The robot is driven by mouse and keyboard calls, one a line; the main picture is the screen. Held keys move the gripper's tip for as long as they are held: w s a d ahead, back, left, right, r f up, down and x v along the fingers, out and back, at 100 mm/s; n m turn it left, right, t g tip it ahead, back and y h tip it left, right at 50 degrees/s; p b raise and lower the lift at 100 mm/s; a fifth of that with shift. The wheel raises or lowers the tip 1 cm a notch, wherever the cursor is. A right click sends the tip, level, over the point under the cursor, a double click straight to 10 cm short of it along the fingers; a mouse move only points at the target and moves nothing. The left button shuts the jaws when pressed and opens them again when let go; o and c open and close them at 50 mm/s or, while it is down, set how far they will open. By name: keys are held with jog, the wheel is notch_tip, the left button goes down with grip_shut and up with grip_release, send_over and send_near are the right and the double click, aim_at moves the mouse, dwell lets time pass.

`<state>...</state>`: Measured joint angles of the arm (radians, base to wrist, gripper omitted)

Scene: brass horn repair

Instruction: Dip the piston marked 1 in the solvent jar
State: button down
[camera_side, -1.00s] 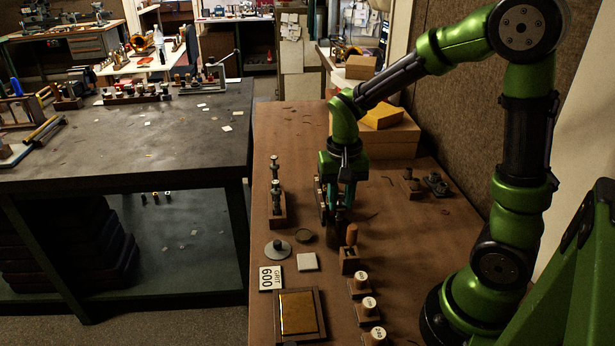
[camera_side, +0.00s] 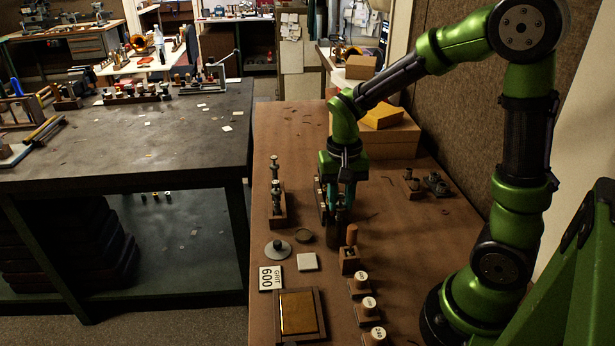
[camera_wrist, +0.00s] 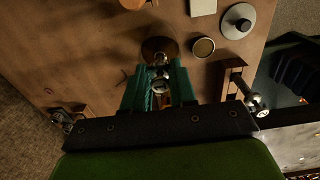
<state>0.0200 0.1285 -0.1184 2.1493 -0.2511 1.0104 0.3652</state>
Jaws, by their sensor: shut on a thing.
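A dark brown jar (camera_side: 341,230) stands directly under the gripper in the side view. The wrist view shows the jar's rim (camera_wrist: 158,46) just beyond the fingertips. The piston's lower end is hidden, so I cannot tell whether it is inside the jar or above it. A round lid (camera_side: 304,236) lies beside the jar.
A wooden rack (camera_side: 277,216) with upright pistons stands left of the gripper. A wooden-handled tool in a block (camera_side: 350,254) stands close in front of the jar.

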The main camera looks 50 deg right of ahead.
jog(key=shift+r, duration=0.1)
jog(key=shift+r, duration=1.4)
dwell(0.3)
notch_tip(320, 180, up, 11)
dwell(1.6)
jog(key=w+a+f+n, duration=0.4)
jog(key=w+f+n, duration=0.1)
jog(key=n, duration=0.4)
jog(key=shift+a+f, duration=0.15)
jog(key=shift+f, duration=0.45)
